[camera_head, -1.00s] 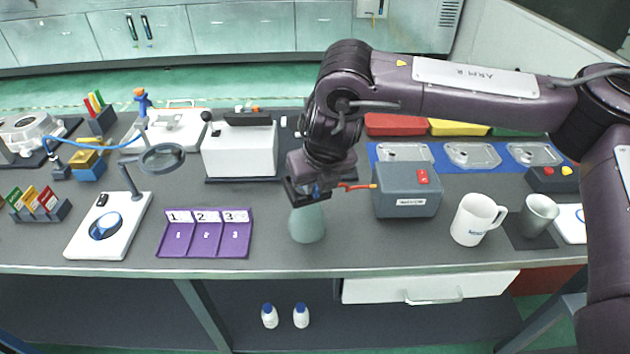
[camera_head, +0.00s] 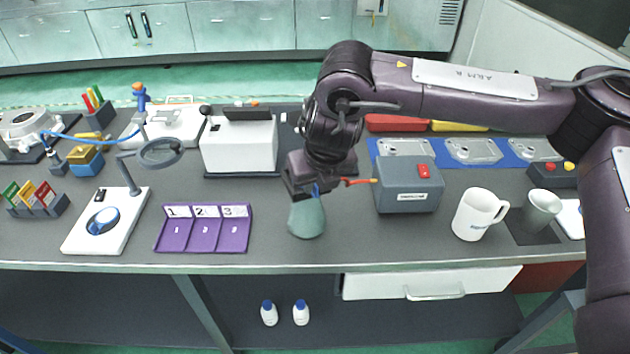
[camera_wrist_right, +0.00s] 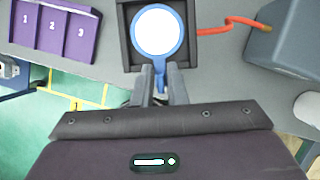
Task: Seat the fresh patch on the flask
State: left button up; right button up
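The flask (camera_head: 307,220) is a grey-green cone standing on the bench, its top hidden by my right gripper (camera_head: 303,195). In the right wrist view the patch (camera_wrist_right: 158,30) is a white disc in a blue ring, lying over a dark square seat (camera_wrist_right: 125,50). Its blue tab points toward my right gripper (camera_wrist_right: 160,82). The two grey fingers stand on either side of the tab, with a narrow gap showing between them. Whether the ring lies fully flat is hard to tell. My left gripper is not in view.
A purple numbered tray (camera_head: 204,248) is left of the flask. A grey box (camera_head: 407,190) with an orange hose is close on the right, then a white mug (camera_head: 474,216). A magnifier (camera_head: 160,153) and white board (camera_head: 128,232) are farther left. The bench's front edge is near.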

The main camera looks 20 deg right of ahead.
jog(key=o, duration=0.4)
jog(key=shift+s+f, duration=0.1)
jog(key=shift+f, duration=0.05)
jog(key=v, duration=0.8)
